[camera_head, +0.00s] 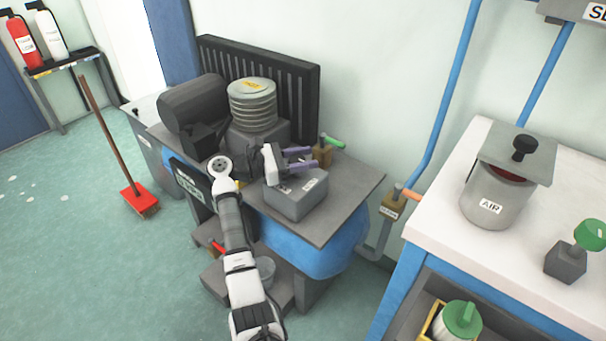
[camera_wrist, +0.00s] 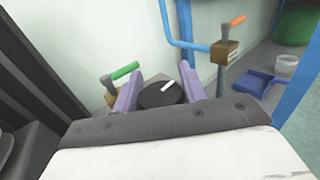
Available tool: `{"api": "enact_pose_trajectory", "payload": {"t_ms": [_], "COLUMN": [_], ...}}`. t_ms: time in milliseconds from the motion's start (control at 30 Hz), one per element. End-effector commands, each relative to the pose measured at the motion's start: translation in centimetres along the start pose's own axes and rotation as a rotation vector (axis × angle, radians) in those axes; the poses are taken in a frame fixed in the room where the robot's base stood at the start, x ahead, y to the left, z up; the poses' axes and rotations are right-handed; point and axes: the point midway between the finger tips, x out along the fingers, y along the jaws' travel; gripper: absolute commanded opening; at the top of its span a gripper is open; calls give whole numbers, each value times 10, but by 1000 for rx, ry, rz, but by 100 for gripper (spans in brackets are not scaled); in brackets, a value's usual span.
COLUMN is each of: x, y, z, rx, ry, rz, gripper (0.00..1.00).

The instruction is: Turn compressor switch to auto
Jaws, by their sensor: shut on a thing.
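The compressor switch shows in the wrist view as a round black knob (camera_wrist: 158,98) with a white pointer mark, slanted toward the upper right. My gripper (camera_wrist: 160,76) has its two purple fingers on either side of the knob, shut on it. In the head view my gripper (camera_head: 301,157) is over a grey box (camera_head: 297,198) with small white labels on the compressor's top plate. The knob cannot be made out there. The label wording is too small to read.
A green-handled valve (camera_head: 333,142) stands just beyond my fingers. The ribbed cylinder (camera_head: 252,104) and dark motor (camera_head: 194,102) are to the left. An orange-handled valve (camera_head: 393,205) on a blue pipe and a white-topped bench (camera_head: 440,220) are to the right.

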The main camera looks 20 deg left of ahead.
Motion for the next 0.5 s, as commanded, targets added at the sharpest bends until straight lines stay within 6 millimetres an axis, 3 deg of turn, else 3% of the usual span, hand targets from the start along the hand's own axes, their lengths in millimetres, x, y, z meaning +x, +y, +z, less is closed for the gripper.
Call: {"api": "enact_pose_trajectory", "payload": {"t_ms": [33, 500], "x": [1, 1], "y": [0, -3], "z": [-7, -1], "rx": [4, 0], "ry": [1, -1], "rz": [-25, -157], "gripper": [19, 19]}}
